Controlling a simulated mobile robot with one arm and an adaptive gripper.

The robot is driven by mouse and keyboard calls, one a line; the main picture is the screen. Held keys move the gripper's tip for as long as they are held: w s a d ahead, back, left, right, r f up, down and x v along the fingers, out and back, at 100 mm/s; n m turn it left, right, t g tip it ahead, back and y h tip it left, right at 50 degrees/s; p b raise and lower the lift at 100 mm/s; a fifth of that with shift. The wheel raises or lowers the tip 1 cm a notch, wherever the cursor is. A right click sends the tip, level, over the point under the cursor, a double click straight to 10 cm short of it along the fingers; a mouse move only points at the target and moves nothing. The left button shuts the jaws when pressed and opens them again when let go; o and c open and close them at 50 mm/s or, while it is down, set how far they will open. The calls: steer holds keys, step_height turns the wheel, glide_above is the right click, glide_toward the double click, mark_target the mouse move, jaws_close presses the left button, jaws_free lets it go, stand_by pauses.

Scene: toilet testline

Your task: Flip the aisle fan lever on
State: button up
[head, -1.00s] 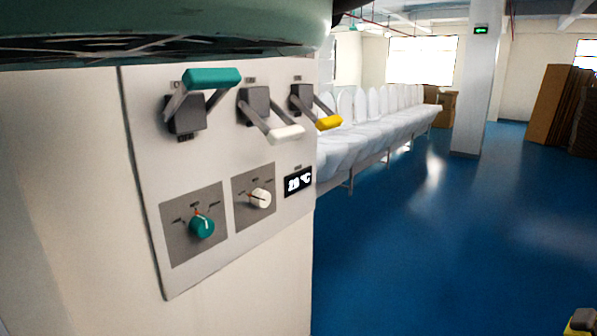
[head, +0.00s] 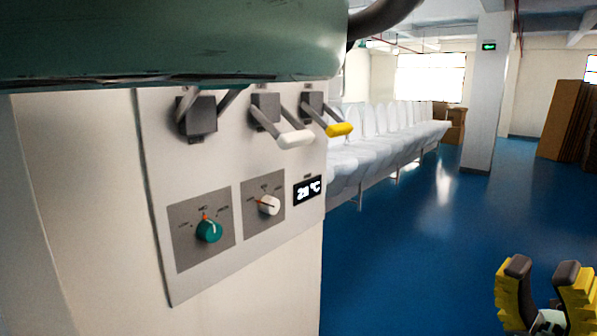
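A grey-white control panel (head: 160,170) on the left carries three levers in a row. The left lever's grey mount (head: 196,118) shows, but its green handle is hidden behind a large green form across the top. The white-handled lever (head: 296,138) in the middle and the yellow-handled lever (head: 339,130) on the right both have their handles hanging low, out from the panel. The labels are too small to read, so I cannot tell which lever is the aisle fan's. My gripper (head: 542,268) is at the bottom right, open and empty, well apart from the levers.
Below the levers are a green knob (head: 209,230), a white knob (head: 269,205) and a temperature display (head: 307,190). A row of white toilet seats (head: 385,140) runs back behind the panel. Blue floor (head: 440,230) is clear to the right, with a pillar (head: 486,100) farther back.

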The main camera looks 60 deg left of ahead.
steer(key=s+a+n+h+b, duration=0.1)
steer(key=a+h, duration=0.1)
steer(key=a, duration=0.2)
steer(key=s+a+f+n+h, duration=0.1)
steer(key=a+n+h, duration=0.1)
steer(key=a, duration=0.2)
steer(key=s+a+f+n+h+b, duration=0.1)
steer(key=a+h, duration=0.1)
steer(key=a, duration=0.2)
steer(key=shift+s+b, duration=0.15)
steer(key=shift+b, duration=0.15)
jaws_close()
steer(key=a+r+n+t+h+b, duration=0.1)
steer(key=a+n+t+b, duration=0.4)
steer(key=a, duration=1.2)
steer(key=shift+s+n+t+b, duration=0.4)
steer(key=shift+n+t, duration=0.2)
steer(key=shift+t, duration=1.3)
